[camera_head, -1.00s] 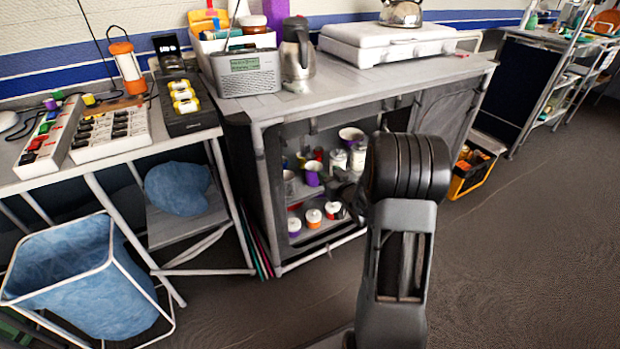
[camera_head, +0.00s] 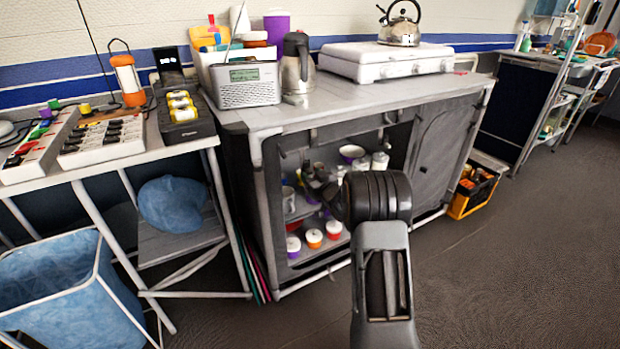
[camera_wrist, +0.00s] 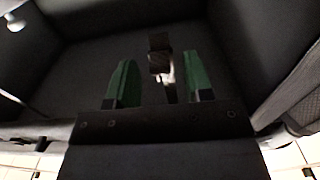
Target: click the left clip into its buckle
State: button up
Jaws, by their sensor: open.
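In the wrist view, my gripper (camera_wrist: 157,60) is open, with its two green fingers standing apart. A small dark clip-like piece (camera_wrist: 159,43) shows between and slightly beyond the fingertips, with a narrow strap-like part below it. I cannot tell whether it is the clip or the buckle, or whether the two parts are joined. Small dark straps (camera_head: 383,136) hang under the cabinet's top front edge.
The cabinet's shelves hold jars (camera_head: 314,238) and cups. A radio (camera_head: 246,85), steel flask (camera_head: 298,66) and white stove (camera_head: 388,62) stand on top. A side table stands left, with a blue bin (camera_head: 75,285) in front.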

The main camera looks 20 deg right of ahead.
jog(key=shift+w, duration=0.7)
grip_shut()
